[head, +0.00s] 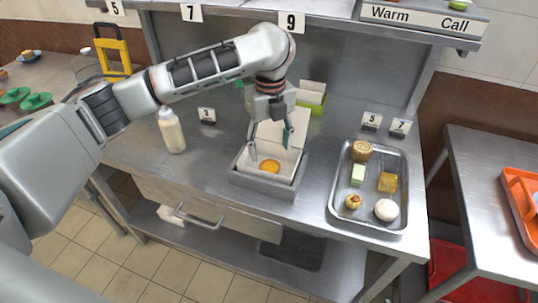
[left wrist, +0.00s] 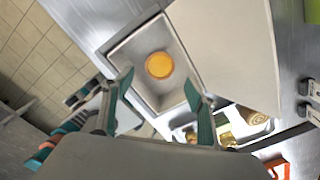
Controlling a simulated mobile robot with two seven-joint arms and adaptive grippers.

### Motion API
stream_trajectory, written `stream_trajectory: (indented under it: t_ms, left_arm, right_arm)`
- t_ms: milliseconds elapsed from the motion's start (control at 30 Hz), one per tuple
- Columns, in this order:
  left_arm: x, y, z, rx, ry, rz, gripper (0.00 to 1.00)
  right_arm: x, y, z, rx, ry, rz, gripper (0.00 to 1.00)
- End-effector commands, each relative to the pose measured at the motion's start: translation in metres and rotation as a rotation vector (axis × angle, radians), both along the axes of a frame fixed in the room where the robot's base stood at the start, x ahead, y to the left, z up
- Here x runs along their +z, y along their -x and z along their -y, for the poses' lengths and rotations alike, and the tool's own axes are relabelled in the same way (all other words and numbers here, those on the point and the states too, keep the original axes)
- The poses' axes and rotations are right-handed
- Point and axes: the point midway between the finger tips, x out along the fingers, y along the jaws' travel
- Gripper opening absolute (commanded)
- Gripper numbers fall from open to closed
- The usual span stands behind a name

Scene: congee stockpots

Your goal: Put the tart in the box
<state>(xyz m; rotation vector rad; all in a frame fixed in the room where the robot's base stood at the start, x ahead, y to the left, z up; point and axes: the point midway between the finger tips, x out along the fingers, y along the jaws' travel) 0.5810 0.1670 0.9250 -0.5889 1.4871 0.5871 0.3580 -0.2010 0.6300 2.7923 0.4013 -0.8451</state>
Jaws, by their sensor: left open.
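The box's lid (head: 295,129) stands open at the back. In the left wrist view the tart (left wrist: 159,65) lies on the box floor, and the pale lid (left wrist: 226,48) shows to its right. My left gripper (head: 270,146) is above the box, pointing down, with its fingers spread and nothing between them. In the left wrist view its two fingers (left wrist: 160,92) are wide apart, clear of the tart. My right gripper is not in view.
A metal tray (head: 339,208) with several pastries lies to the right. A cream bottle (head: 171,131) stands to the left. A green-and-white container (head: 312,97) is behind the lid. A shelf overhangs the back.

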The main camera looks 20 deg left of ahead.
Motion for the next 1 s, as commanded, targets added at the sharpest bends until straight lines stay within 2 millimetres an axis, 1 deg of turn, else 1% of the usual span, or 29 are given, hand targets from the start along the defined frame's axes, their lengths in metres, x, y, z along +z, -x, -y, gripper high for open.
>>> stream_trajectory:
  t_ms: [33,100,200,300,500,1000]
  left_arm:
    - [0.016,-0.001,-0.001,0.001,-0.002,0.005,0.58]
    - [0.028,-0.001,0.000,0.001,-0.002,0.005,0.58]
    - [0.042,0.000,0.000,0.001,-0.001,0.003,0.58]
    - [0.051,0.000,0.000,0.001,-0.001,0.001,0.58]
    - [0.057,0.000,0.000,0.002,-0.001,-0.002,0.58]
    - [0.057,0.001,0.000,0.001,-0.001,-0.002,0.58]
  right_arm:
    - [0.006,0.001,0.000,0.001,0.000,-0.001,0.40]
    - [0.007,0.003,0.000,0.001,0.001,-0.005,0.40]
    - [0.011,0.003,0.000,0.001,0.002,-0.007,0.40]
    - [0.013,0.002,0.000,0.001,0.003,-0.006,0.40]
    - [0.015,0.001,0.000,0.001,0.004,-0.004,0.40]
    - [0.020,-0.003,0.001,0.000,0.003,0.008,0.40]
